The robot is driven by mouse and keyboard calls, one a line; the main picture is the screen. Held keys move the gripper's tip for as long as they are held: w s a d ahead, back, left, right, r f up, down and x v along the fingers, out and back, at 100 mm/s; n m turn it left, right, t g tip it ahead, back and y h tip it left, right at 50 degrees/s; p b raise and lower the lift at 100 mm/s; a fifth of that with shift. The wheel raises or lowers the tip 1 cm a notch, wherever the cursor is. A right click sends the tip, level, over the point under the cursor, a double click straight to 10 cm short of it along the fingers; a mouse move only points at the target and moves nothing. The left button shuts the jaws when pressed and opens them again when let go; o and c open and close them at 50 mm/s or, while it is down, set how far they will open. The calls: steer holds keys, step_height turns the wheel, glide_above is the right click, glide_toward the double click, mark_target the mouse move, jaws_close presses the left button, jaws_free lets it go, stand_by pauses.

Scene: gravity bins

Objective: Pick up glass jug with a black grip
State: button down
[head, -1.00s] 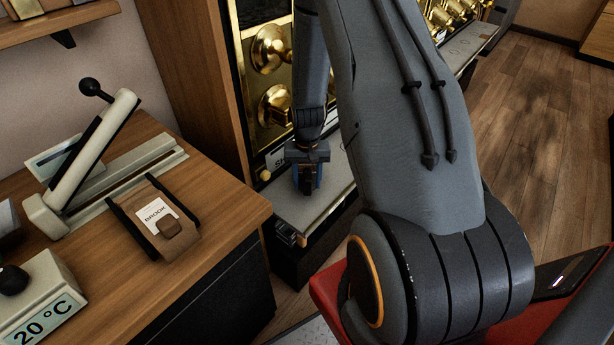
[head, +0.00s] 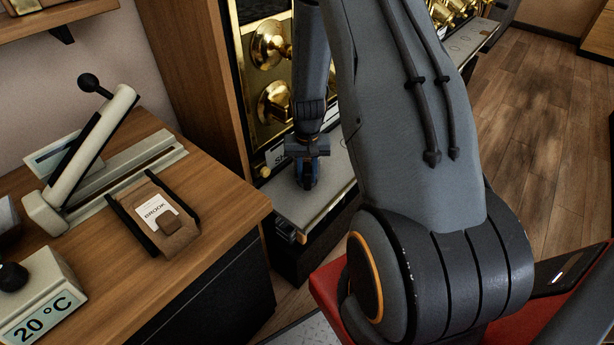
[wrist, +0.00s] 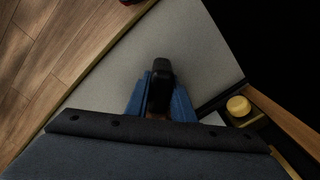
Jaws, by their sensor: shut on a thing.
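My gripper (head: 307,182) points down over the grey shelf at the foot of the brass dispensers. In the wrist view its blue fingers (wrist: 160,98) are shut on the black grip (wrist: 160,72) of the jug, with the grip's dark end sticking out between them. The jug's glass body cannot be made out in either view; in the head view the fingers and wrist cover it.
The grey shelf (head: 335,175) is otherwise clear around my gripper. Brass dispensers (head: 275,102) stand close behind it. A wooden counter (head: 225,195) at left carries a lever device (head: 90,145) and a brown pouch (head: 175,235). Open wooden floor (head: 530,120) lies right.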

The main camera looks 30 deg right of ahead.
step_height(320, 180, up, 9)
steer(key=shift+b, duration=0.65)
